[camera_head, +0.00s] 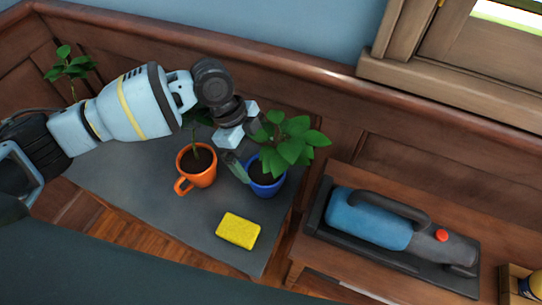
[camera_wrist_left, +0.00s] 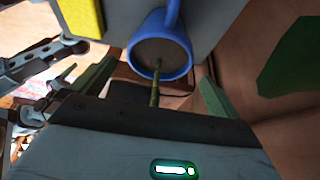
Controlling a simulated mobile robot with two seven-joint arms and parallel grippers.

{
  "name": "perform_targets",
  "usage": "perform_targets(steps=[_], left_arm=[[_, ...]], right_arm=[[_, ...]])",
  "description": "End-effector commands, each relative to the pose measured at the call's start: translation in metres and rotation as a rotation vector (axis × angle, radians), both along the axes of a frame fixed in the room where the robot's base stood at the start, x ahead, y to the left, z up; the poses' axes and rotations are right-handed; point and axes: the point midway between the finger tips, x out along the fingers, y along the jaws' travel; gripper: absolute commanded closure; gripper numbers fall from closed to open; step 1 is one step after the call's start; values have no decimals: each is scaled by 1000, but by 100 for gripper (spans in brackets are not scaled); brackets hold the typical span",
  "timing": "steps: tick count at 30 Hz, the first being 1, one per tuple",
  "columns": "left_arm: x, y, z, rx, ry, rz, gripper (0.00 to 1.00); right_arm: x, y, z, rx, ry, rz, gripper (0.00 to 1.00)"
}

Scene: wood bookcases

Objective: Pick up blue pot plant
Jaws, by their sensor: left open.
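The blue pot plant (camera_head: 268,185) stands upright on the dark grey tabletop, with broad green leaves above its rim. My left gripper (camera_head: 246,160) is open at its left side, and one green finger shows beside the pot. The leaves hide the other finger. In the left wrist view, the blue pot (camera_wrist_left: 146,28) shows its soil, handle and stem. The open fingers of my left gripper (camera_wrist_left: 157,88) lie on either side of the stem, with nothing visibly clamped. My right gripper is not in view.
An orange mug-shaped pot (camera_head: 197,172) with a plant stands close left of the blue pot. A yellow sponge (camera_head: 238,231) lies in front. The wooden panelling (camera_head: 345,125) is behind. A blue handheld vacuum (camera_head: 370,220) lies on a tray on the wooden bench at right.

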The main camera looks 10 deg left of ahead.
Motion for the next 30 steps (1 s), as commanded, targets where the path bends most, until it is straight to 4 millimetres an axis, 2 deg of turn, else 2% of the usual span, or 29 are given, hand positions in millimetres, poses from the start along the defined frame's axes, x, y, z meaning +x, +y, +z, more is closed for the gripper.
perform_targets(steps=[11, 18, 23, 30], left_arm=[[-1, -2, -4, 0, 1, 0, 0], [-3, -9, -24, 0, 1, 0, 0], [-3, -10, -27, 0, 1, 0, 0], [-8, -15, -57, 2, 3, 0, 0]], right_arm=[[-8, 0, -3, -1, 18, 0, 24], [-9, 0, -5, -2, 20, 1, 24], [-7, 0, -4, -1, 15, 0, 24], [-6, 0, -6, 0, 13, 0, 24]])
